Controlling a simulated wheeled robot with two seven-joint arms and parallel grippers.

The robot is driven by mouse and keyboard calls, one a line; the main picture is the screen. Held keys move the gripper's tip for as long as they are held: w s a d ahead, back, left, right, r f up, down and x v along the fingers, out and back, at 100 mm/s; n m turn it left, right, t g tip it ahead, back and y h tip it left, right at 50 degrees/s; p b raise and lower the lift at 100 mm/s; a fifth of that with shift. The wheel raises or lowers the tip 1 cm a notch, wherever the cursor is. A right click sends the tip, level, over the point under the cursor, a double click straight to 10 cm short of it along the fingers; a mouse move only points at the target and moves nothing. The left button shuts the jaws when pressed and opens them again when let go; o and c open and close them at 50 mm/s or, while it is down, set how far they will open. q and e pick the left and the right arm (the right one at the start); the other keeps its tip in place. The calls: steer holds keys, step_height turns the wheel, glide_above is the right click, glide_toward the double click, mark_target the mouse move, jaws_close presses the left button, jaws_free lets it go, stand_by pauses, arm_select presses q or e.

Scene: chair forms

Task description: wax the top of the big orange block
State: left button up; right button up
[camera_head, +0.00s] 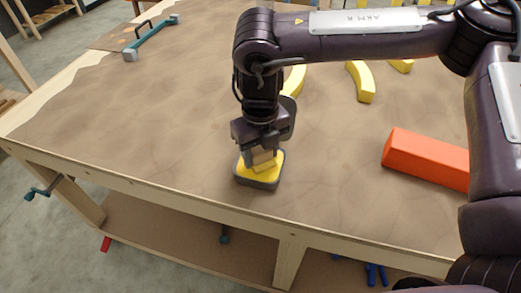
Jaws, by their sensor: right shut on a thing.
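The big orange block (430,158) lies on the brown workbench top on the right; my right arm covers its right end. A small dark grey tin (257,182) with yellow wax (271,171) in it stands near the bench's front edge. My right gripper (263,150) points down over the tin and is shut on a small tan applicator (262,157). The applicator's lower part is at the yellow wax; I cannot tell whether it presses into it. My left gripper is not in view.
Yellow curved pieces (361,82) lie behind my right arm. A teal clamp (150,37) lies at the back left. The workbench (150,110) is clear on the left and between the tin and the orange block. Blue clamps (375,274) sit on the shelf below.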

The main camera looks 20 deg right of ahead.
mark_target(261, 149)
steer(key=shift+r+p, duration=2.9)
steer(key=shift+r, duration=0.65)
steer(key=shift+f, duration=0.1)
